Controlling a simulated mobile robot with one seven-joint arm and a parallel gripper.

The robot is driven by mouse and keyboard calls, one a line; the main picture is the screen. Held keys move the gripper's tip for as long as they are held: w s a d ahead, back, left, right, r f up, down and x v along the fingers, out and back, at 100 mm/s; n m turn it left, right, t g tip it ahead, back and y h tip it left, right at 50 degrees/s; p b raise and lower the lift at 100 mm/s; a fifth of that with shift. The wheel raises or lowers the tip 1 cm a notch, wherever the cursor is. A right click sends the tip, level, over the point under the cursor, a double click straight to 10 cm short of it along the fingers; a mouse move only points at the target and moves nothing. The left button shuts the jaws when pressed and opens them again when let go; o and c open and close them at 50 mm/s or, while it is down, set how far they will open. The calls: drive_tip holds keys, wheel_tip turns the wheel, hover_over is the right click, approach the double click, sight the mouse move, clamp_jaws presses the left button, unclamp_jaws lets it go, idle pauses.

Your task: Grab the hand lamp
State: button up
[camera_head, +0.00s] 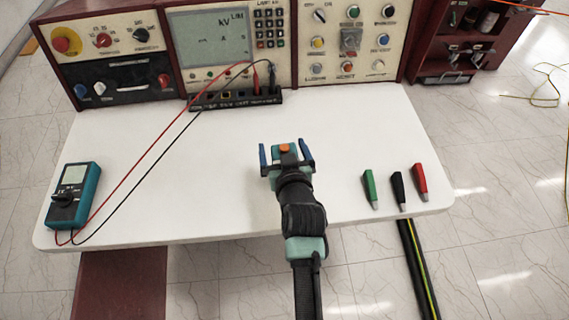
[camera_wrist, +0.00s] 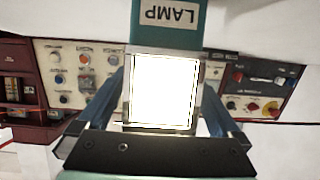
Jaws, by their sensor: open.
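The hand lamp (camera_wrist: 165,22) is teal with an upside-down "LAMP" label in the wrist view. Its square panel glows bright white. In the head view, a small teal body with an orange top, apparently the lamp (camera_head: 285,149), shows at my gripper over the middle of the white table. My gripper (camera_head: 283,146) has blue fingers, one on each side of the lamp. In the wrist view my gripper (camera_wrist: 167,95) is open around the lit panel. Whether either finger touches it is hard to tell. The lamp's underside is hidden.
A control console (camera_head: 225,45) runs along the table's back edge. A teal multimeter (camera_head: 74,196) with red and black leads lies at left. Green (camera_head: 370,188), black (camera_head: 398,190) and red (camera_head: 420,181) clips lie at right. The white table (camera_head: 200,205) is otherwise clear.

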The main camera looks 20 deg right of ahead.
drive_tip(key=shift+w, duration=0.1)
clamp_jaws()
idle(0.5)
